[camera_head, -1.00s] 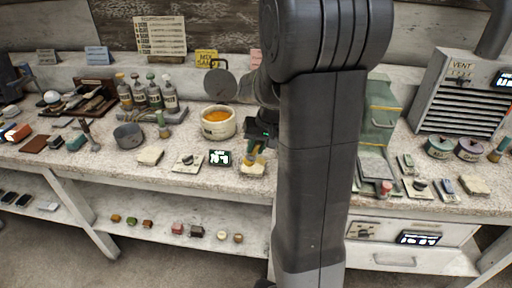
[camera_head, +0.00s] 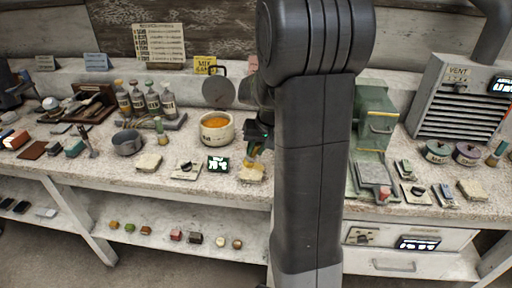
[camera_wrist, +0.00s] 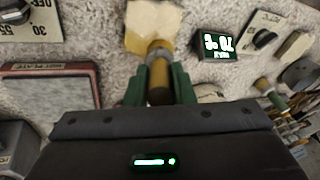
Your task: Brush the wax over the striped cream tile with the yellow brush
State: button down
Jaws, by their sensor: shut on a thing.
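My gripper (camera_wrist: 158,84) is shut on the yellow brush (camera_wrist: 158,66), which has a metal band and yellow bristles. The bristles are at the near edge of a cream tile (camera_wrist: 150,18) in the wrist view; whether they touch it I cannot tell. In the head view, my gripper (camera_head: 259,140) holds the brush (camera_head: 254,160) over the back of this tile (camera_head: 251,176), at the bench's front. Its stripes are too small to make out. A cream pot (camera_head: 217,137) of orange wax stands behind and left of it.
A lit display (camera_head: 218,164) and a dial plate (camera_head: 186,169) stand left of the tile. Another pale tile (camera_head: 148,163) lies further left. A green press-like box (camera_head: 376,125) is to the right, partly behind my arm. Bottles (camera_head: 152,103) stand at the back left.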

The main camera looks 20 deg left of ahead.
jog(key=shift+s+d, duration=0.2)
jog(key=shift+s, duration=0.55)
jog(key=shift+s+d, duration=0.15)
jog(key=shift+s, duration=0.6)
jog(key=shift+w+a, duration=0.25)
jog(key=shift+w, duration=0.7)
jog(key=shift+w+a, duration=0.2)
jog(key=shift+w, duration=0.7)
jog(key=shift+s+r, duration=0.1)
jog(key=shift+r, duration=0.05)
jog(key=shift+s+d+r+p, duration=0.25)
jog(key=shift+s+r+p, duration=0.3)
jog(key=shift+s, duration=0.3)
jog(key=shift+r+p, duration=0.9)
jog(key=shift+r, duration=0.4)
